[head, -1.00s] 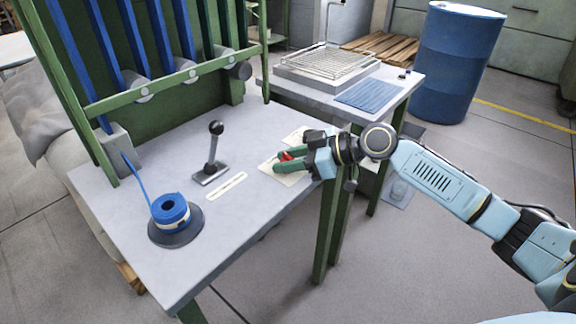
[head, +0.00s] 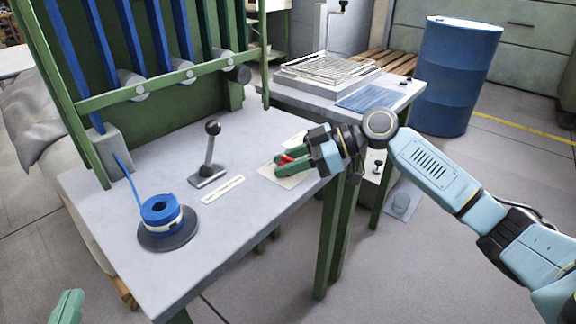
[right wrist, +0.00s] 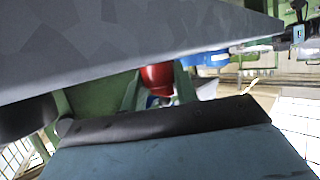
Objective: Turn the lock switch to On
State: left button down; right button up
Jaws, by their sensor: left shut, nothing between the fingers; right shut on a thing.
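The lock switch (head: 286,160) is a small red knob on a pale plate (head: 287,180) at the right edge of the grey table. My right gripper (head: 285,163) has its green fingers shut on the knob, coming in from the right. The red knob also shows between the fingers in the right wrist view (right wrist: 157,77). The switch's lettering cannot be read, and the fingers partly hide the knob. Only the green tip of my left gripper (head: 66,306) shows at the bottom left of the head view, shut, empty and clear of the table.
A black-knobbed lever (head: 212,150) stands mid-table beside a white slotted strip (head: 223,190). A blue coil (head: 160,211) sits on a dark disc at the front left. A green frame (head: 180,85) with blue strips rises behind. A second table and a blue barrel (head: 457,75) stand beyond.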

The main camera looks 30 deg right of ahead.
pick_arm(q)
jog(key=shift+s+d+r+t+h, duration=0.15)
jog(key=shift+r+t+h, duration=0.25)
jog(key=shift+r+t, duration=0.6)
jog(key=shift+r, duration=0.2)
pick_arm(e)
jog(key=o, duration=1)
jog(key=shift+c, duration=0.2)
pick_arm(q)
jog(key=shift+g, duration=0.3)
pick_arm(e)
jog(key=shift+d, duration=0.1)
